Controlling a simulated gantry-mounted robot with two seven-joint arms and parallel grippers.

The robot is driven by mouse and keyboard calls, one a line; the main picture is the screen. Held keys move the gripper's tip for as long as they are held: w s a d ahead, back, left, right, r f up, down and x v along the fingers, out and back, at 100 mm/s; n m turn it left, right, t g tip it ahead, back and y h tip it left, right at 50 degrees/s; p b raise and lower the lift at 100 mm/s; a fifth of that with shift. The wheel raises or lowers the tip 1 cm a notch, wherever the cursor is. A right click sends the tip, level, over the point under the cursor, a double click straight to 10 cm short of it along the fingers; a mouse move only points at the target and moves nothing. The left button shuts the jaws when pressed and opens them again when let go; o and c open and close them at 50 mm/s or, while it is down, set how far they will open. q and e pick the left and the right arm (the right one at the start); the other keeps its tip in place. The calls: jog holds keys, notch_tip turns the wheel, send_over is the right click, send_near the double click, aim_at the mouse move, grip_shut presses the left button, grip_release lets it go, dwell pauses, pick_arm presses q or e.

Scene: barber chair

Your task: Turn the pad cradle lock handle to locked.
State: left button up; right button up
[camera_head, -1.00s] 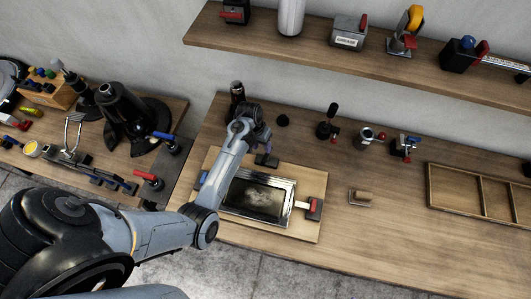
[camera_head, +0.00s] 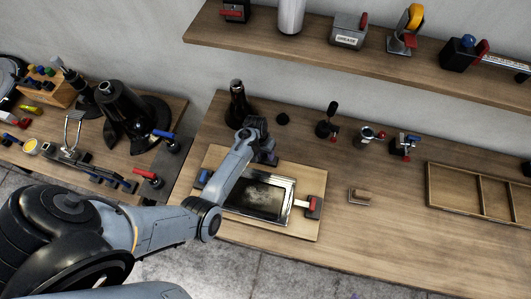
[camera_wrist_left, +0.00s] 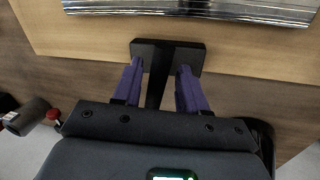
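The pad cradle is a pale wooden board (camera_head: 290,228) with a metal-framed dark pad (camera_head: 258,197) on it. A red handle (camera_head: 313,204) on a black base is at its right side, and a blue one (camera_head: 204,177) is at its left. In the left wrist view a black T-shaped handle (camera_wrist_left: 168,55) stands at the board's edge. My left gripper (camera_wrist_left: 159,72) has its purple fingers apart, one on each side of the black stem, with small gaps visible. In the head view my left gripper (camera_head: 266,156) is at the cradle's back edge and hides most of this handle. My right gripper is not seen.
A dark bottle (camera_head: 237,104) stands just behind my left arm. Clamps and a black lever (camera_head: 328,122) line the back of the bench. A small wooden block (camera_head: 360,195) and a divided wooden tray (camera_head: 470,190) are to the right. The bench between them is clear.

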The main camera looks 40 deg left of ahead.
pick_arm(q)
grip_shut()
jog(key=shift+r+n+p, duration=0.2)
jog(key=shift+n+p, duration=0.3)
jog(key=shift+p, duration=0.45)
jog(key=shift+f+n, duration=0.15)
jog(key=shift+n, duration=0.35)
jog(key=shift+f, duration=0.1)
jog(key=shift+o, duration=0.9)
grip_release()
